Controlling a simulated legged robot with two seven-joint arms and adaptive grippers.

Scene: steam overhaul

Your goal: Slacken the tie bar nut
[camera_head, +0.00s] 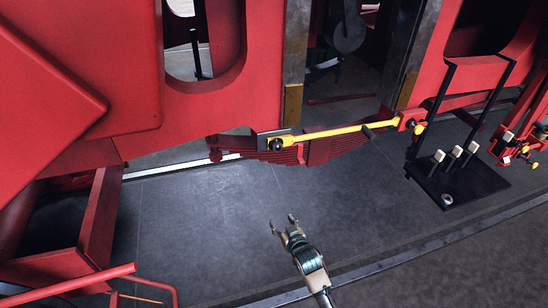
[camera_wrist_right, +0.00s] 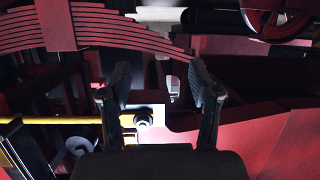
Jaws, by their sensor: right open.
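A long yellow bar (camera_head: 335,132) runs across the red locomotive frame above the leaf spring (camera_head: 330,150). Its left end meets a dark round nut (camera_head: 277,145) on a grey plate. In the right wrist view, the nut (camera_wrist_right: 144,118) sits on a pale plate between my fingers, with the yellow bar (camera_wrist_right: 60,121) reaching it from the left. My right gripper (camera_head: 282,222) is open and empty, over the floor below and apart from the nut. Its spread fingers show in the wrist view (camera_wrist_right: 159,78). My left gripper is not in view.
A black stand (camera_head: 460,185) with several pale-topped pegs stands at the right. Red frame parts (camera_head: 100,215) and a red rail (camera_head: 70,281) occupy the left. The grey floor (camera_head: 200,215) around my right gripper is clear.

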